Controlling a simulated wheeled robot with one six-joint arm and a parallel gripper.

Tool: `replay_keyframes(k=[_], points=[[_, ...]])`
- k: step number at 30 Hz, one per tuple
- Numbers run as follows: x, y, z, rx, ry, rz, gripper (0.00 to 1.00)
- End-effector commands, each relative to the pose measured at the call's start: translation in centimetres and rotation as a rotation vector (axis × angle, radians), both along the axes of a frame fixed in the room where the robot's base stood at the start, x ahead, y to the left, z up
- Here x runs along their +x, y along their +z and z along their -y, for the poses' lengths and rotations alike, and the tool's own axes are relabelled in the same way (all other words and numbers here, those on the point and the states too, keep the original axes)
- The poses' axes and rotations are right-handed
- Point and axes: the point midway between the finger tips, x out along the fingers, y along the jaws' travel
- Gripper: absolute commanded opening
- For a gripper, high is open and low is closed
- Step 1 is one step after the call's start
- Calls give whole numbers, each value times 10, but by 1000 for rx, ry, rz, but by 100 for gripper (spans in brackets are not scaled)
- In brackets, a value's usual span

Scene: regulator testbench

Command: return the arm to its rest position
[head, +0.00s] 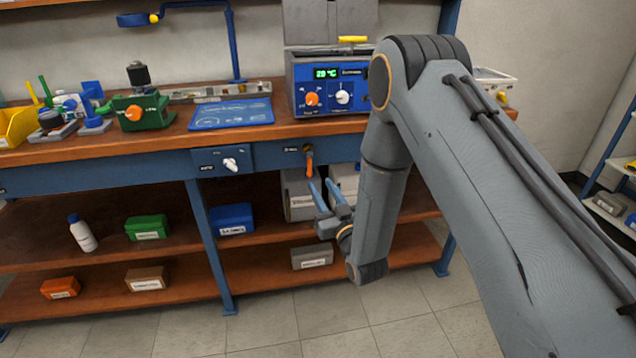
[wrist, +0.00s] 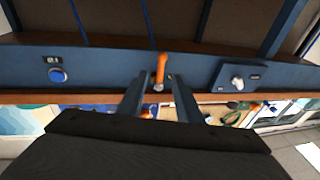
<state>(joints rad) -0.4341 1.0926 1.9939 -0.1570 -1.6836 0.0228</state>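My gripper (head: 321,183) is in front of the bench's front panel in the head view, below the worktop. Its two fingers are apart with nothing gripped, as the wrist view (wrist: 157,82) also shows. An orange lever handle (head: 309,165) on the panel hangs down close to the fingertips. In the wrist view the orange handle (wrist: 162,66) shows beyond the gap between the fingers, and neither finger visibly presses on it. My arm is bent, reaching from the right side of the head view and down to the gripper.
The workbench (head: 120,160) carries a blue instrument box (head: 328,108) with a green display, a blue mat (head: 231,114) and a green device (head: 142,112). A white knob (head: 229,164) sits left of the handle. Boxes stand on the lower shelves. The floor (head: 330,335) in front is clear.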

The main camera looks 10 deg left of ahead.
Motion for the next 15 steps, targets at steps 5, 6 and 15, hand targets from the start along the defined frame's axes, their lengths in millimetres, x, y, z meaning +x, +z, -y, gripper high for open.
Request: replay_keyframes(k=[5, 6, 15], points=[[-4, 0, 3, 1, 0, 1, 32], [-4, 0, 3, 1, 0, 1, 32], [4, 7, 11, -30, -21, -39, 32]])
